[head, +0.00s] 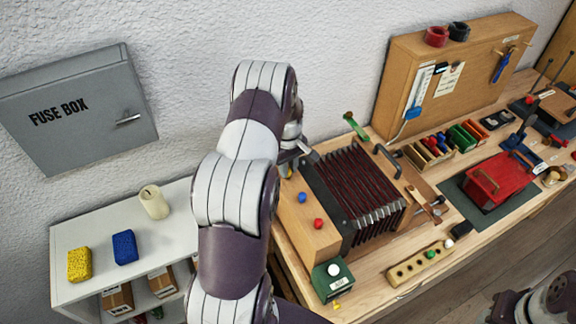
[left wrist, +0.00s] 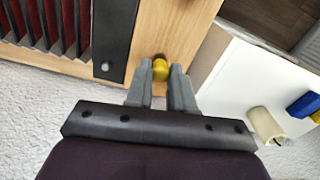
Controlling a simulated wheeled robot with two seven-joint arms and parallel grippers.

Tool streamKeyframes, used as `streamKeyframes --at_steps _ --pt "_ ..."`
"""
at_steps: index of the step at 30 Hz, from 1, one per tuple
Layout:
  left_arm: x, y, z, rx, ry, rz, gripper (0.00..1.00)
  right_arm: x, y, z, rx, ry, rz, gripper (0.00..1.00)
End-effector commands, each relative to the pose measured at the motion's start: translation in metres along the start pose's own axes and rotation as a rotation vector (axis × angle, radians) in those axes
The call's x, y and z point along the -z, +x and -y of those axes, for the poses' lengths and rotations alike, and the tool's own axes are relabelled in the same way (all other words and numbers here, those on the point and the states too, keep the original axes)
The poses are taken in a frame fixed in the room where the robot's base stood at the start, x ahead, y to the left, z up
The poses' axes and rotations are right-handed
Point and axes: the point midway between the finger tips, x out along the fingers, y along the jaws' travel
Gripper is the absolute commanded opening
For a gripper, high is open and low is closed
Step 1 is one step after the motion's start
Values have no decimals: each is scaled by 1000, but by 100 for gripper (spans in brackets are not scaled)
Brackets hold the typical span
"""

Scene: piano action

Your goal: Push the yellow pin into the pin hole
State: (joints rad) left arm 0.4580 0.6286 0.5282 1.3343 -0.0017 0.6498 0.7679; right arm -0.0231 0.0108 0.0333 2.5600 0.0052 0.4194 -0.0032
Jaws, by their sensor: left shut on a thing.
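The yellow pin (left wrist: 160,68) shows in the left wrist view as a rounded yellow head at my left gripper's (left wrist: 165,74) fingertips, over the wooden end block (left wrist: 172,30). The left gripper is shut on it, though its right finger looks slightly apart from the pin. In the head view my left gripper (head: 292,158) is at the far end of the wooden block (head: 290,222), mostly hidden by my arm. A blue knob (head: 302,197) and a red knob (head: 318,223) sit on the block. I cannot make out the pin hole. My right gripper is not visible.
The bellows-like red and black piano action (head: 358,188) stands beside the block. A green box with a white button (head: 333,270) is in front. A white shelf (head: 75,237) holds sponges and a cream roll.

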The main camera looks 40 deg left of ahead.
Motion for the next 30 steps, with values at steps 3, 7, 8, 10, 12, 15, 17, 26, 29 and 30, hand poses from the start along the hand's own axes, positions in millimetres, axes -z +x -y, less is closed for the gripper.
streamKeyframes --at_steps 3,7,8,10,12,15,17,26,29,30 --pt "0 2 0 0 0 0 0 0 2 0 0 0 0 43" --pt "0 2 0 0 0 0 0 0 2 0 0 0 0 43" --pt "0 2 0 0 0 0 0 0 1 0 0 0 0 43" --pt "0 2 0 0 0 0 0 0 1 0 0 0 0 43" --pt "0 2 0 0 0 0 0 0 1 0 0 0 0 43" --pt "0 2 0 0 0 0 45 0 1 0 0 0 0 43" --pt "0 2 0 0 0 0 52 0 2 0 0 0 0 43" --pt "0 2 0 0 0 0 65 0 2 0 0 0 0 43" --pt "0 2 0 0 0 0 65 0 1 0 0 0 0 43" --pt "0 2 0 0 0 0 65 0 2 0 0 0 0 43"
